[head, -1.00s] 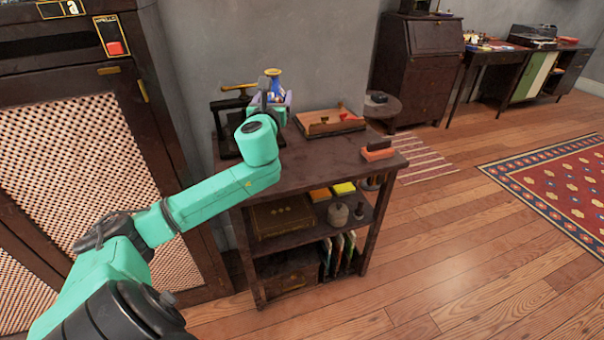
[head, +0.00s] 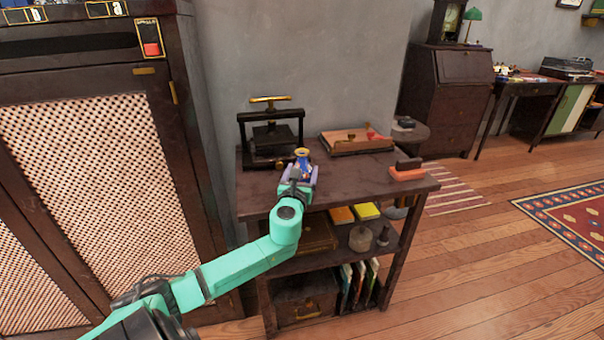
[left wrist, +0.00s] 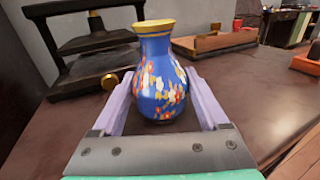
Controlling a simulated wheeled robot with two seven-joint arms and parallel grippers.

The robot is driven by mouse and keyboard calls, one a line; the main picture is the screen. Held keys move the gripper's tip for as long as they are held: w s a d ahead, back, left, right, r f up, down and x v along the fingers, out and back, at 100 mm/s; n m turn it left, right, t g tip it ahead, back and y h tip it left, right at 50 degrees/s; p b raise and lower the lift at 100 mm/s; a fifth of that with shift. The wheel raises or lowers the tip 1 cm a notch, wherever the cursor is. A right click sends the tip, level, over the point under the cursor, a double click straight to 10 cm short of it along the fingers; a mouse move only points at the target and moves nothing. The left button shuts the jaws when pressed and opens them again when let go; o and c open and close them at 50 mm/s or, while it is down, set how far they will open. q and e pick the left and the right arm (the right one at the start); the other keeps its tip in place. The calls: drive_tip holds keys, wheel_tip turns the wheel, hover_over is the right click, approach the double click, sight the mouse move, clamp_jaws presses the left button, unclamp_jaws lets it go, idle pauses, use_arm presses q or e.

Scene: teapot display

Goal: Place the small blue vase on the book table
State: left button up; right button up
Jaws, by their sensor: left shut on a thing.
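The small blue vase (left wrist: 160,75), with a gold rim and painted flowers, stands upright between the fingers of my left gripper (left wrist: 165,105). It also shows in the head view (head: 302,160), partly hidden by the gripper. My left gripper (head: 300,172) is shut on the vase. Both are over the front part of the dark wooden table (head: 345,180), whose lower shelves hold books and boxes. The vase's base is at or just above the tabletop; I cannot tell whether it touches. My right gripper is not in view.
A book press (head: 272,135) stands behind the vase at the table's left. A wooden tray (head: 356,140) lies at the back, and a red-orange block (head: 407,172) at the right edge. The tabletop between them is clear. A large cabinet (head: 90,170) stands close on the left.

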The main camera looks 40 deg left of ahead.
use_arm(q)
drive_tip(key=o, duration=1.1)
drive_tip(key=shift+f, duration=0.15)
drive_tip(key=o, duration=0.3)
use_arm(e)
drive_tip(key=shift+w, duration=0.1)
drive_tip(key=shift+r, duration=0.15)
use_arm(q)
drive_tip(key=p+v, duration=0.1)
drive_tip(key=v, duration=1.1)
drive_tip(key=shift+p, duration=0.35)
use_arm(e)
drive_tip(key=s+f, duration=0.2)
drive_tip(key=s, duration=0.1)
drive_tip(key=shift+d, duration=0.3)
